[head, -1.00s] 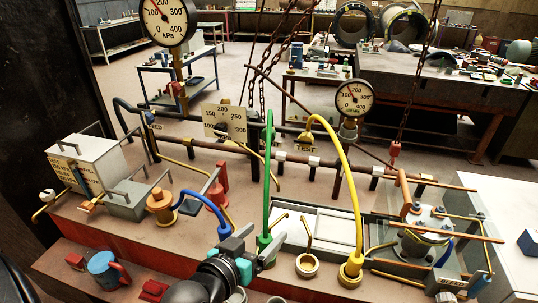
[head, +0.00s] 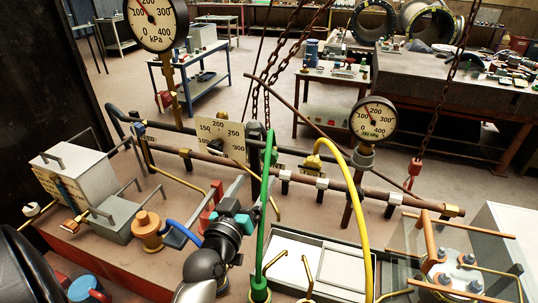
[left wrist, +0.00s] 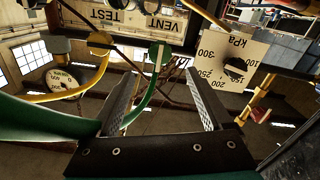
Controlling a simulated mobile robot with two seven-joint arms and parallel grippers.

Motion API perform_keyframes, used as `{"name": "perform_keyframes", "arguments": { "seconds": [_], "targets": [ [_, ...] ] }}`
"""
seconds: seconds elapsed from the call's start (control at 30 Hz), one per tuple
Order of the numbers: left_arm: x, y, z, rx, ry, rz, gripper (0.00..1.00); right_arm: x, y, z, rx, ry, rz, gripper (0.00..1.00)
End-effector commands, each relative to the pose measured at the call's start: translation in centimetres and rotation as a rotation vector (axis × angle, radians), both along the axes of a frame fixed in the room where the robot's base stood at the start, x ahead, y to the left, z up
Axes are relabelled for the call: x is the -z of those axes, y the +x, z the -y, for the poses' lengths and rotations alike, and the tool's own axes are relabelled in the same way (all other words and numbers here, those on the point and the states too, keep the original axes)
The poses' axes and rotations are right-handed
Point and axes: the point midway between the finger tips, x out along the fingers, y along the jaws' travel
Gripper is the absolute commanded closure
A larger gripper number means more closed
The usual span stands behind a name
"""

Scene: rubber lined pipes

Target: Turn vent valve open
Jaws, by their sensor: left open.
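The green hose (head: 265,200) arches up to a green fitting (head: 270,150) on the brown pipe run in the head view. In the left wrist view, that green fitting (left wrist: 158,54) shows ahead of my fingers, below an upside-down VENT label (left wrist: 160,22). I cannot make out a separate vent valve handle or its position. My left gripper (head: 254,205) is in front of the pipe run, just left of the green hose. In the wrist view its two fingers (left wrist: 162,103) stand wide apart with the green hose seen between them, not gripped. My right gripper is not in view.
A yellow hose (head: 358,190) arches at the right of the green one. A pressure gauge (head: 373,119) and a dial card (head: 220,138) stand along the pipes. A grey tray (head: 318,262), a grey box (head: 75,172) and a brown fitting (head: 148,228) crowd the bench.

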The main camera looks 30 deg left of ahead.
Motion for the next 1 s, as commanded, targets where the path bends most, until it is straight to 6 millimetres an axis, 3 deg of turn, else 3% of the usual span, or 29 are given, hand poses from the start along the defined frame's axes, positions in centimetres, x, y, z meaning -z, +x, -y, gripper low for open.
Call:
{"name": "perform_keyframes", "arguments": {
  "seconds": [0.27, 0.6, 1.0],
  "targets": [
    [-0.1, 4.2, -1.0, 0.0, 0.0, 0.002, 0.17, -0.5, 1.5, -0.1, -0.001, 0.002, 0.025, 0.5],
    [-0.1, 8.9, -2.1, 0.001, 0.001, 0.0, 0.17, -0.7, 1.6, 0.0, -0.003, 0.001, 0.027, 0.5],
    [0.0, 10.6, -2.6, 0.0, 0.0, -0.001, 0.17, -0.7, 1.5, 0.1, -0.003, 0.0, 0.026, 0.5]
  ]
}}
